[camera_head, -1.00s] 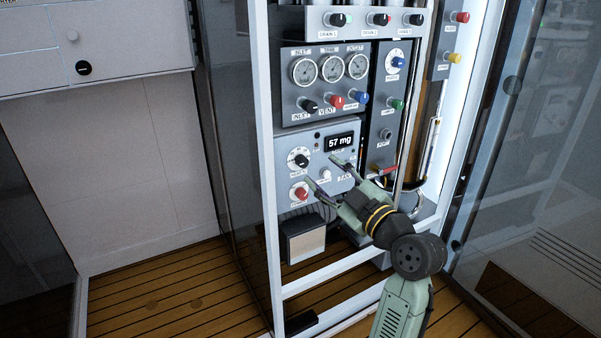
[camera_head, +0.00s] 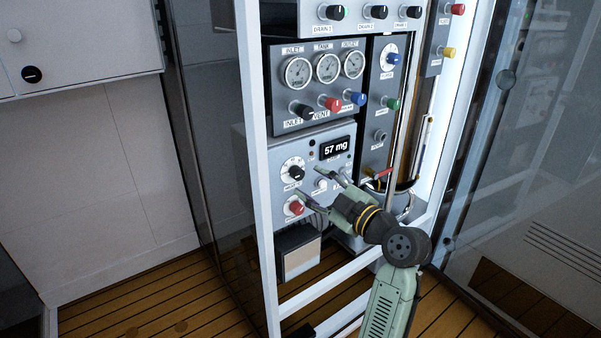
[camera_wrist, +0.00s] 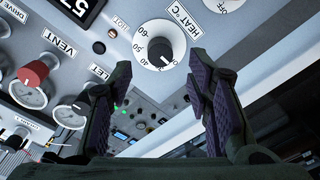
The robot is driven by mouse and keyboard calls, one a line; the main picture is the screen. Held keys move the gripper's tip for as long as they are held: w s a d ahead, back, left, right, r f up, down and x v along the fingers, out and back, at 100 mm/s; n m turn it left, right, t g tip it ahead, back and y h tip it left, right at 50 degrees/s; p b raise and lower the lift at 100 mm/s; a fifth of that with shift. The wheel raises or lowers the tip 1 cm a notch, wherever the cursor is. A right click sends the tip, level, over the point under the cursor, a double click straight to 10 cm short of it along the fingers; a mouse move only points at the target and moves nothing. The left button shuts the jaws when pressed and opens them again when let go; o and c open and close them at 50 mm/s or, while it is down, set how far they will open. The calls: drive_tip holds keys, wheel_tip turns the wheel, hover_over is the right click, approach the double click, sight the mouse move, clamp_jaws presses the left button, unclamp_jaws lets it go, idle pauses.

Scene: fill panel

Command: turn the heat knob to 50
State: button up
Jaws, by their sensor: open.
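In the wrist view the heat knob (camera_wrist: 159,51) shows beside the label "HEAT °C", with 40, 50 and 60 readable on the dial. My gripper (camera_head: 310,183) is open and empty, in front of the panel, just right of and below the knob in the head view. In the wrist view my gripper (camera_wrist: 159,80) has one finger on each side below the dial, apart from the knob.
Gauges and valve knobs fill the panel above. A white frame post (camera_head: 256,170) stands left of the unit.

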sight(300, 175)
drive_tip(key=shift+p+x, duration=0.4)
drive_tip(key=shift+x, duration=2.25)
drive_tip(key=shift+c, duration=0.6)
clamp_jaws()
